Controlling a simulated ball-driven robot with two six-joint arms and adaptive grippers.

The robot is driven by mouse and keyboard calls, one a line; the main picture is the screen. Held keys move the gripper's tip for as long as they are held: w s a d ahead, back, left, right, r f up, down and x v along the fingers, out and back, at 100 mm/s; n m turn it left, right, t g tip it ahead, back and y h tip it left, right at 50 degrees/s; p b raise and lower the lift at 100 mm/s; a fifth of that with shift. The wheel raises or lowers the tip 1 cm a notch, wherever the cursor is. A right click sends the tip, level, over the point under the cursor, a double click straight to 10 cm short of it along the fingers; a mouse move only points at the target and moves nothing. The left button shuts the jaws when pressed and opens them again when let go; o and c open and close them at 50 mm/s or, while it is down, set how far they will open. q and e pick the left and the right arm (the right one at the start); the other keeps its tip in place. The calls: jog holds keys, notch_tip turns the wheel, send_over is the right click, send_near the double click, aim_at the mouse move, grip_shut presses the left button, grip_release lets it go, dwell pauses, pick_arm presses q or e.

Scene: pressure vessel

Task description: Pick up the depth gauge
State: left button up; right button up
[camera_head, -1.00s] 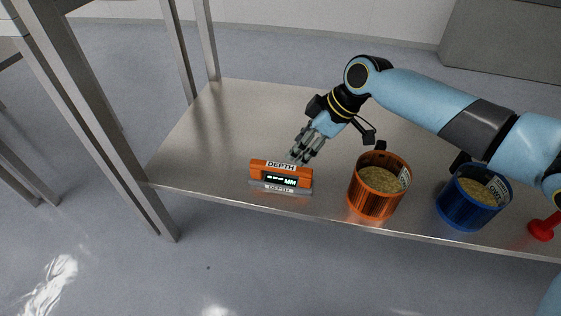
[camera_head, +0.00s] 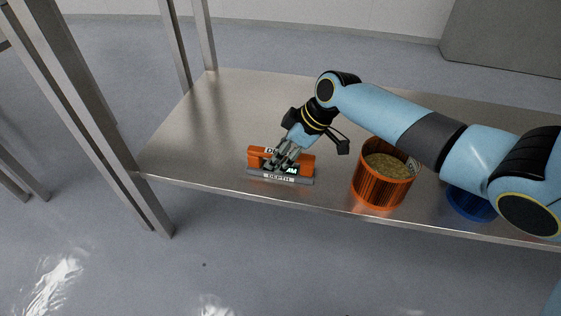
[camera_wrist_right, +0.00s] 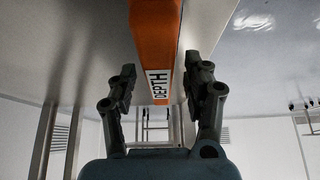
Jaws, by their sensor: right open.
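The depth gauge (camera_head: 306,165) is an orange block with a display and a grey base, near the front edge of the shelf. It has "DEPTH" labels. My right gripper (camera_head: 280,161) is over its middle and hides part of the display and the upper label. In the right wrist view, the gauge (camera_wrist_right: 154,40) runs down between the two open fingers of the gripper (camera_wrist_right: 160,90). Gaps show between the fingers and the gauge's sides. My left gripper is not in view.
An orange ribbed container (camera_head: 381,190) with grainy contents stands right of the gauge. A blue container (camera_head: 470,204) stands further right, partly hidden by my right arm. The metal shelf (camera_head: 215,130) is clear to the left and behind, with upright posts at its left.

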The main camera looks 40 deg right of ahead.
jog(key=shift+f, duration=0.15)
dwell(0.6)
grip_shut()
dwell(0.4)
